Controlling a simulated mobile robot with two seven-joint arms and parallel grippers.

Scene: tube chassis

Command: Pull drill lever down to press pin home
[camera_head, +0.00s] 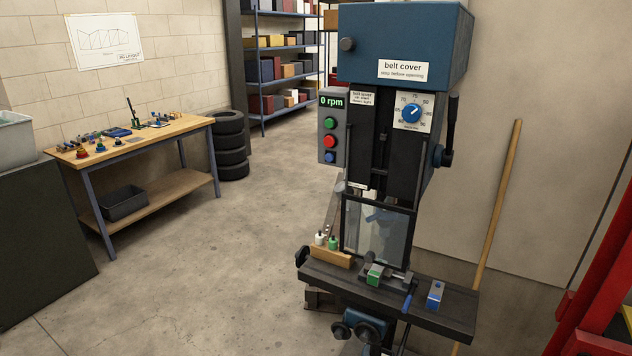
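The drill press stands right of centre, with its blue belt cover (400,45) on top. A lever with a black grip (451,125) sits on the right side of its head, on a blue hub (440,156), and points upward. A clear guard (377,232) hangs in front of the spindle area. On the drill table (440,317) is a vise (390,277) with a green part (374,274) at it. I cannot make out the pin. Neither of my grippers shows in the head view.
A control box (333,127) reads 0 rpm. A wooden block with small bottles (330,255) and a blue-topped block (435,294) sit on the drill table. A broom handle (498,210) leans at right, near a red frame (600,290). Floor at left is clear.

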